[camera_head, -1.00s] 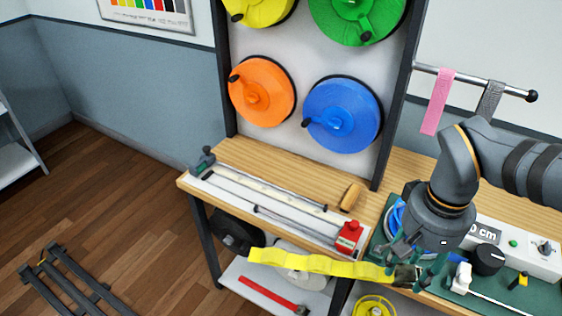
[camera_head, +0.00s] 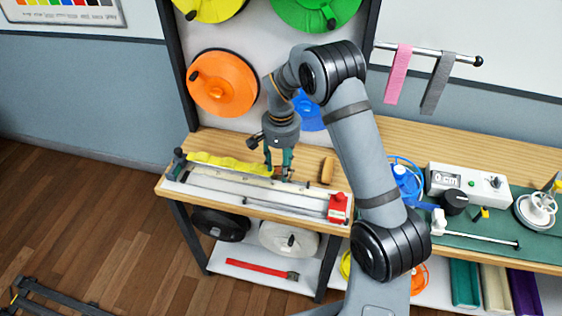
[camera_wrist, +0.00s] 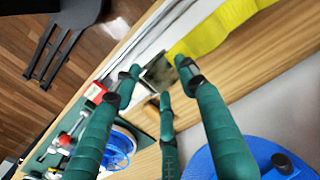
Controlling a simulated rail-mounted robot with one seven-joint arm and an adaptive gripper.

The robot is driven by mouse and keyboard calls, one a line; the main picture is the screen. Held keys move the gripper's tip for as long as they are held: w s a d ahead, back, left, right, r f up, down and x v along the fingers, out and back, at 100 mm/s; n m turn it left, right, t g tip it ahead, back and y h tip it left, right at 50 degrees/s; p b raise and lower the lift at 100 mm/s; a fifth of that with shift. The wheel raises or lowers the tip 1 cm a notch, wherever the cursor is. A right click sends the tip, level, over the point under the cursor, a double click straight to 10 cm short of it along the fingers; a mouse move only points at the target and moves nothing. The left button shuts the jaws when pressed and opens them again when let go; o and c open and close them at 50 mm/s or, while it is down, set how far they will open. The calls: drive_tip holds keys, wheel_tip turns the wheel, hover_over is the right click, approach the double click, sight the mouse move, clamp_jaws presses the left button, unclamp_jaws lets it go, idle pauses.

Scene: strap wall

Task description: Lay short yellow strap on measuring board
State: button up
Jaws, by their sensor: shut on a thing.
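The short yellow strap (camera_head: 228,163) stretches left from my gripper (camera_head: 279,175) along the back edge of the measuring board (camera_head: 250,191). The board is long and white with metal rails. In the wrist view the strap (camera_wrist: 225,25) runs to the upper right, over bare wood beside the white board. My gripper (camera_wrist: 160,78), with green fingers, is shut on the strap's dark end piece (camera_wrist: 158,71). I cannot tell whether the strap touches the board or the bench.
A red block (camera_head: 338,208) sits at the board's right end, a green-grey clamp (camera_head: 178,160) at its left. A wooden handle (camera_head: 327,170) lies behind the board. Orange (camera_head: 222,83) and blue (camera_head: 309,112) reels hang on the wall behind. The green mat (camera_head: 470,235) holds devices at right.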

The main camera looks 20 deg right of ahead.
wheel_tip(320, 180, down, 11)
drive_tip(key=b, duration=0.8)
drive_tip(key=shift+a+f+b, duration=0.1)
drive_tip(key=shift+f+b, duration=0.1)
drive_tip(key=shift+b, duration=0.15)
drive_tip(key=o, duration=1.3)
drive_tip(key=shift+o, duration=0.2)
drive_tip(key=shift+r, duration=0.15)
wheel_tip(320, 180, up, 12)
drive_tip(key=shift+f, duration=0.1)
